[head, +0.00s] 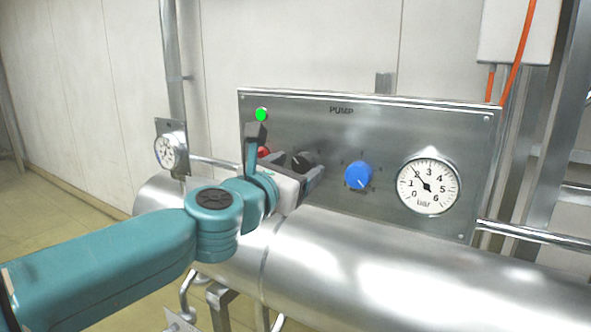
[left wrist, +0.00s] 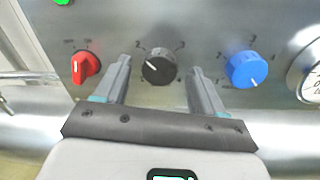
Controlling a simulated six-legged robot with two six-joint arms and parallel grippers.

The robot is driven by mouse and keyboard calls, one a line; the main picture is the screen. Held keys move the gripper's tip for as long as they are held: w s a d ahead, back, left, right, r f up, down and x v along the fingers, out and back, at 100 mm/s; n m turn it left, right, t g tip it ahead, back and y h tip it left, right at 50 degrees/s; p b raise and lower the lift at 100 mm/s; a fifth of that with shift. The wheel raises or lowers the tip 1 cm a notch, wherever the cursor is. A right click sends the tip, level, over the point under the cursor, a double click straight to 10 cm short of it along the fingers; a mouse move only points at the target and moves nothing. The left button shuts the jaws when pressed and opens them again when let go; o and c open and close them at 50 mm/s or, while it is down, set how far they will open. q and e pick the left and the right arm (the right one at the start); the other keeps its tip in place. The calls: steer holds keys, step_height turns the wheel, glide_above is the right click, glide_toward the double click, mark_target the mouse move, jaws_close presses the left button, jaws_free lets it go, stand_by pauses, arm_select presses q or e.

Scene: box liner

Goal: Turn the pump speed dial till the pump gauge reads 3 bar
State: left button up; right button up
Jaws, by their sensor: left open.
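The black dial (head: 303,161) and the blue dial (head: 358,175) sit on the steel PUMP panel (head: 400,125). I cannot tell from any lettering which one sets the speed. My left gripper (head: 294,166) is open at the black dial. In the left wrist view, the black dial (left wrist: 158,66) lies between the fingertips, with a gap on both sides. Its white pointer aims up-left. The blue dial (left wrist: 246,69) is right of the right finger, its pointer down. My right gripper is not in view.
A red switch (left wrist: 86,67) is close left of the left finger; my arm mostly hides it in the head view. A green lamp (head: 262,114) glows above. A large steel pipe (head: 370,255) runs below the panel. A smaller gauge (head: 166,151) stands at left.

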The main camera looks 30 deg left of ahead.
arm_select(q)
steer(key=shift+w, duration=0.15)
steer(key=c, duration=1.1)
steer(key=shift+o, duration=0.2)
